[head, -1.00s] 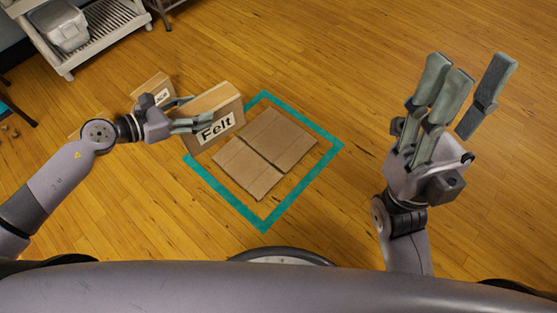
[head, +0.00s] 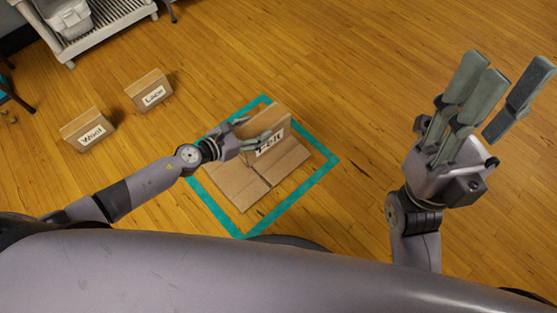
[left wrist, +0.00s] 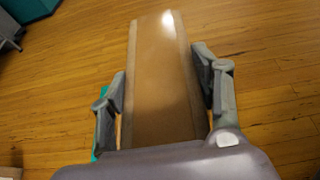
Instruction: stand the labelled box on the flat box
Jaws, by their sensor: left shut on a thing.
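The labelled "Felt" box (head: 274,121) is upright over the far part of the flat box (head: 238,184). Its label is partly covered by my fingers. I cannot tell whether its bottom touches the flat box. My left gripper (head: 254,136) is shut on the Felt box, with its fingers on two opposite sides. In the left wrist view the top of the Felt box (left wrist: 160,80) lies between the two fingers of my left gripper (left wrist: 164,100). The flat box lies inside a teal tape square (head: 318,178) on the floor. My right gripper (head: 487,95) is empty, its fingers spread apart.
A "Wool" box (head: 88,130) and a "Lace" box (head: 150,90) stand on the wooden floor to the left. A grey slatted rack (head: 100,22) with a bin (head: 68,16) is at the top left. The floor right of the tape is clear.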

